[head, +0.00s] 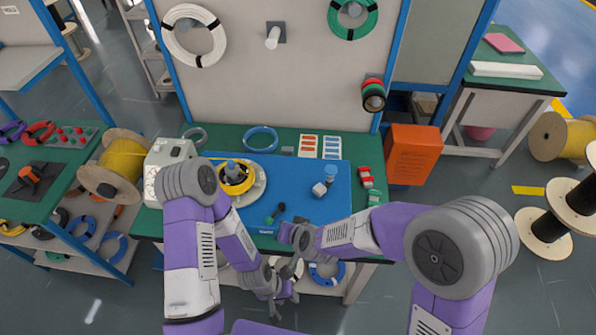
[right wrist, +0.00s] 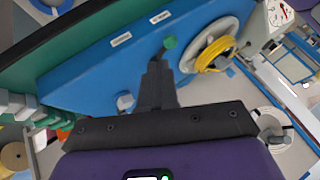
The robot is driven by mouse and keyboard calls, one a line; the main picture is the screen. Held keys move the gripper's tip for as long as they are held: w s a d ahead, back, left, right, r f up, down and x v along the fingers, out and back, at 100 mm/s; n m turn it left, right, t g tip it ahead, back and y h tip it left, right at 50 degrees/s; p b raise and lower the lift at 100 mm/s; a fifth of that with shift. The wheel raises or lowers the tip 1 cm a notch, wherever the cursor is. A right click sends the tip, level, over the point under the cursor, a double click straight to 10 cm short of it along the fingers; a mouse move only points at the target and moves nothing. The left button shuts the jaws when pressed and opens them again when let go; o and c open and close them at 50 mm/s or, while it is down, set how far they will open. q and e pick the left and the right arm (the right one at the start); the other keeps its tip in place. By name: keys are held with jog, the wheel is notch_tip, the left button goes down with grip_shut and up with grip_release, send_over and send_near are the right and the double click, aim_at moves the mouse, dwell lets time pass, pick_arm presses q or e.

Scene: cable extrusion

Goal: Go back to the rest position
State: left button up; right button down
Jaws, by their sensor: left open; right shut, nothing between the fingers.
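My left gripper (head: 283,290) hangs low at the front edge of the table, open, with nothing seen between its fingers. My right gripper comes in from the right over the front of the blue mat (head: 300,170), its fingers hard to make out in the head view. In the right wrist view my right gripper (right wrist: 158,68) is shut and empty, over the blue mat.
A yellow cable coil on a white reel (head: 258,186) sits at the mat's left. An orange bin (head: 413,153) is beside the table. Coils (head: 327,274) lie on the shelf below.

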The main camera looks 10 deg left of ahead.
jog(key=s+d+f+m+g+h, duration=0.2)
jog(key=s+d+f+g, duration=0.1)
jog(key=d+f, duration=1.1)
jog(key=s+d+f+m+g, duration=0.1)
jog(key=s+d+f+g, duration=0.1)
jog(key=s+d+f, duration=0.5)
jog(key=shift+s+y, duration=0.3)
jog(key=shift+s, duration=0.6)
jog(key=shift+d, duration=0.1)
